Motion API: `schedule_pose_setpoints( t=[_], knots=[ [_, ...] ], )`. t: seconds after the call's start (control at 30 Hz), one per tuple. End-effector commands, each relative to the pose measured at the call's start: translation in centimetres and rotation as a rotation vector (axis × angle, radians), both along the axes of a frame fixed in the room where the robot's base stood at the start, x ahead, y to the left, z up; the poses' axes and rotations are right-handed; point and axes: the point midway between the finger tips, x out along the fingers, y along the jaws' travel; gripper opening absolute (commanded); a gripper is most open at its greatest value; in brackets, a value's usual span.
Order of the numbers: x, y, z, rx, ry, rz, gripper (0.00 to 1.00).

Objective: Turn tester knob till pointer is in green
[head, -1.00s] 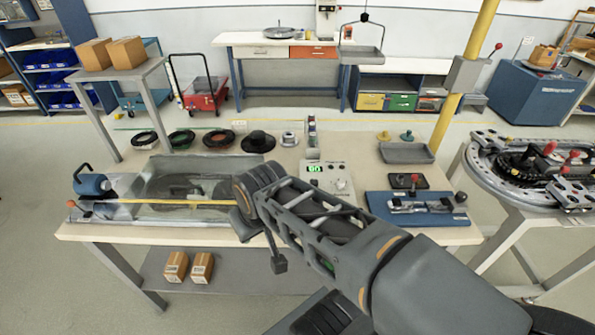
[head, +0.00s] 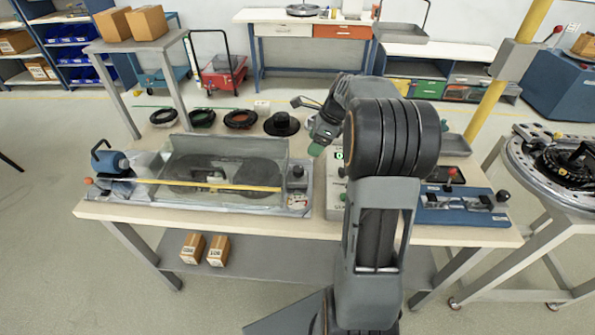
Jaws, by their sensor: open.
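The tester, a pale box (head: 335,200) with a small lit green display (head: 340,155), stands on the workbench right of the clear-covered machine. My arm stands in front of it and covers most of its face. My gripper (head: 316,143) is beyond the arm's large dark joint, above the bench and just up and left of the display. It is open, angled downward, and its fingers are small and hard to make out. I see nothing held in it and cannot tell its exact distance from the tester.
The clear-covered machine (head: 230,147) fills the bench's left part. Black rings (head: 240,119) and a black flanged part (head: 282,124) lie behind it. A blue fixture (head: 460,214) is right of my arm. A yellow post (head: 490,108) and round table (head: 565,165) stand farther right.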

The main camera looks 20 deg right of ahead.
Motion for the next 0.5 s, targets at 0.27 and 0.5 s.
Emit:
schedule_pose_setpoints(
  t=[0.27, 0.5],
  knots=[
    [1.0, 1.7, -4.6, 0.006, 0.008, -0.007, 0.68],
    [1.9, 3.2, -8.6, 0.005, 0.007, -0.004, 0.68]
  ],
)
